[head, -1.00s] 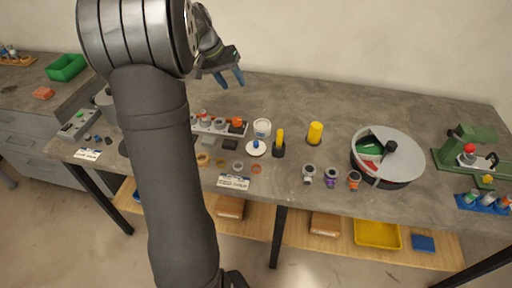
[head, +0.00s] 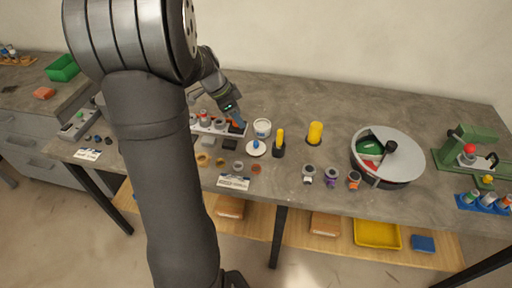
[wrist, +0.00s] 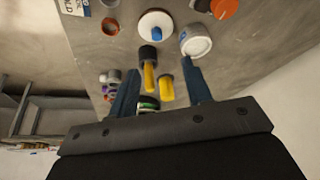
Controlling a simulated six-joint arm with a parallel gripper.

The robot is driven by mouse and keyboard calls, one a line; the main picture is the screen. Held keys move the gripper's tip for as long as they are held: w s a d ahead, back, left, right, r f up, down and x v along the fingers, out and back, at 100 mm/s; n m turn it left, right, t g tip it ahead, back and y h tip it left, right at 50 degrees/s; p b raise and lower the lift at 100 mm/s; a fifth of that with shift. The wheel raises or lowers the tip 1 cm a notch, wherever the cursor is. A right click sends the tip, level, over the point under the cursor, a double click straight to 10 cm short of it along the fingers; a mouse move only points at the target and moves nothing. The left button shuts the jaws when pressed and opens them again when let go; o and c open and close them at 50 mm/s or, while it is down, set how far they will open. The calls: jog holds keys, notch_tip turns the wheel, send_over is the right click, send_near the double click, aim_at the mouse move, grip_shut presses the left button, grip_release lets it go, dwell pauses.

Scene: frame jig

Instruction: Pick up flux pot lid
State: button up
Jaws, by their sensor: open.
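The flux pot lid, a white disc with a blue knob (head: 256,149), lies flat on the grey bench. It also shows near the top of the wrist view (wrist: 156,24). The white flux pot (head: 262,128) stands just behind it and shows in the wrist view (wrist: 195,42). My gripper (head: 238,121) is to the left of the pot and lid, above the bench, partly hidden behind my arm. In the wrist view its blue fingers (wrist: 160,82) are spread apart with nothing held; lid and pot lie beyond the fingertips.
A yellow-handled tool in a dark holder (head: 279,145) stands close right of the lid. A yellow cylinder (head: 315,132) stands farther right. A rack with several parts (head: 215,127) is to the left. A round tray (head: 411,142) and a green press (head: 462,150) are at the right.

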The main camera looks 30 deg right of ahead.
send_over(255, 142)
jog(key=w+a, duration=0.1)
jog(key=a, duration=0.1)
notch_tip(255, 142, down, 8)
jog(key=shift+a+r, duration=0.1)
jog(key=shift+a, duration=0.05)
jog(key=x, duration=0.4)
jog(key=shift+s, duration=0.35)
jog(key=shift+d+f, duration=0.25)
jog(key=shift+f, duration=0.35)
grip_shut()
